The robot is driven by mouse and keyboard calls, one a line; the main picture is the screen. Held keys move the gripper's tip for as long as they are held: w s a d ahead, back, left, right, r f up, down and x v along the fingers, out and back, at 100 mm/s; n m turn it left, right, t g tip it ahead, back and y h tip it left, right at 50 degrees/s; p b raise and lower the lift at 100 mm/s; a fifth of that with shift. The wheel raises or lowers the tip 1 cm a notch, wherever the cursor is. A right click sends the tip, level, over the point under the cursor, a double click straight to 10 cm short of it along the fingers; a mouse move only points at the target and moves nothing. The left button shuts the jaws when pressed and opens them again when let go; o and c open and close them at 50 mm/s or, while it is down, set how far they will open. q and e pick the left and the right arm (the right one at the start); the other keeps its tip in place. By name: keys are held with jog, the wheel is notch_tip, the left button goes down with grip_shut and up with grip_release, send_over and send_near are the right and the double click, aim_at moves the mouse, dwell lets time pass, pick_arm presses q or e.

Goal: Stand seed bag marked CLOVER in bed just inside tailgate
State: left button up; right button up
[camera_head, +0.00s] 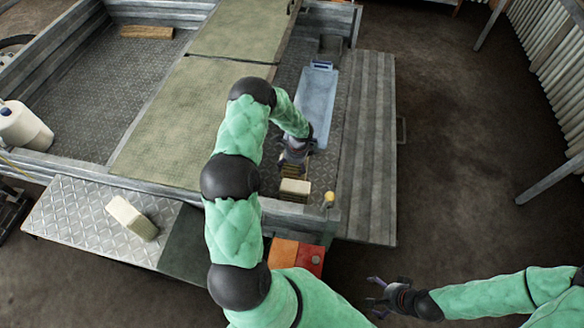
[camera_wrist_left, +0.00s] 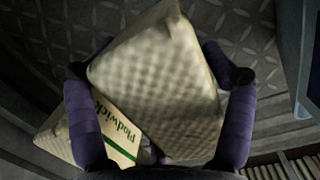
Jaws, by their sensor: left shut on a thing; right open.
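My left gripper (camera_head: 296,153) reaches down into the truck bed (camera_head: 284,75). In the left wrist view its purple fingers (camera_wrist_left: 160,100) are shut on a cream quilted seed bag (camera_wrist_left: 160,80), which sits tilted in that picture; no marking shows on the face I see. A second bag (camera_wrist_left: 62,140) lies behind it at lower left, and a label reading "Plodwick" with a green stripe shows beside it. In the head view a pale bag top (camera_head: 295,187) shows just below the gripper; I cannot tell which bag it is. The tailgate (camera_head: 370,150) is lowered. My right gripper (camera_head: 380,297) is open and empty.
A blue tray (camera_head: 318,92) lies in the bed beyond my left gripper. A white jug (camera_head: 22,125) stands at far left. The tailgate's planks are bare.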

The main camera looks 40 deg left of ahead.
pick_arm(q)
jog(key=o, duration=1.6)
jog(key=shift+r, duration=0.1)
jog(key=r+p, duration=0.1)
jog(key=r, duration=0.3)
jog(key=d+r+p, duration=0.1)
jog(key=r+p, duration=0.1)
jog(key=r, duration=0.2)
jog(key=w+r+p, duration=0.1)
jog(key=r+p, duration=0.1)
jog(key=r, duration=0.1)
jog(key=shift+d+r, duration=0.25)
jog(key=shift+r, duration=0.15)
